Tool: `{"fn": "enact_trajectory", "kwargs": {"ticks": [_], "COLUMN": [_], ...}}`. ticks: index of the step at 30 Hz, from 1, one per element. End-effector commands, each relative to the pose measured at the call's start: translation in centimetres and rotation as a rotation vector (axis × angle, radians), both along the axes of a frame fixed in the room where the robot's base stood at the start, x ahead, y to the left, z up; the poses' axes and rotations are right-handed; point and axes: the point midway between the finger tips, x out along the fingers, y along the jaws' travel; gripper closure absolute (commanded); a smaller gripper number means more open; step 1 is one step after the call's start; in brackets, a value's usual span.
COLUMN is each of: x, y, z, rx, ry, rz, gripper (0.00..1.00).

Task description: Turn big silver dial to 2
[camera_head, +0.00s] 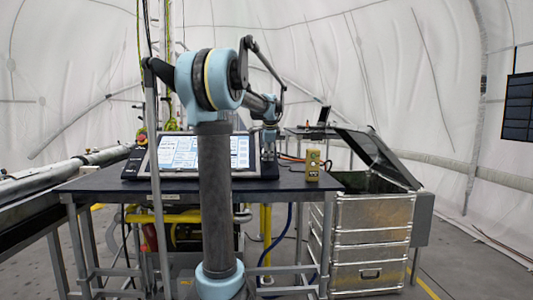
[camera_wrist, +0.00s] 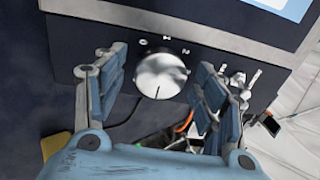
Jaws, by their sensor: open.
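The big silver dial (camera_wrist: 160,75) is on the dark front face of the control console (camera_wrist: 80,25) in the wrist view. Its dark pointer line runs toward the bottom of the picture. Small white marks sit above and right of the dial, too small to read surely. My gripper (camera_wrist: 160,85) is open, one blue-padded finger left of the dial and one right, with gaps showing on both sides. In the head view my gripper (camera_head: 268,138) is at the right end of the console (camera_head: 268,170); the dial cannot be made out there.
Small silver switches (camera_wrist: 232,80) sit right of the dial, close to the right finger. A yellow handheld box (camera_head: 313,165) stands on the dark table (camera_head: 285,185) right of the console. An open-lidded metal case (camera_head: 372,240) stands beyond the table's right edge.

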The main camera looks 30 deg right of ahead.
Motion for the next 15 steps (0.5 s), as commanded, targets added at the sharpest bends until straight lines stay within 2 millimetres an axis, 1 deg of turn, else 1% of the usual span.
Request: {"fn": "enact_trajectory", "kwargs": {"ticks": [5,6,8,9,11,15], "x": [0.00,0.00,0.00,0.00,0.00,0.00], "y": [0.00,0.00,0.00,0.00,0.00,0.00], "z": [0.01,0.01,0.01,0.02,0.02,0.03], "rx": [0.000,0.000,0.000,0.000,0.000,-0.001], "ry": [0.000,0.000,0.000,0.000,0.000,0.000], "rz": [0.000,0.000,0.000,0.000,0.000,0.001], "gripper": [0.36,0.45,0.58,0.67,0.80,0.80]}}
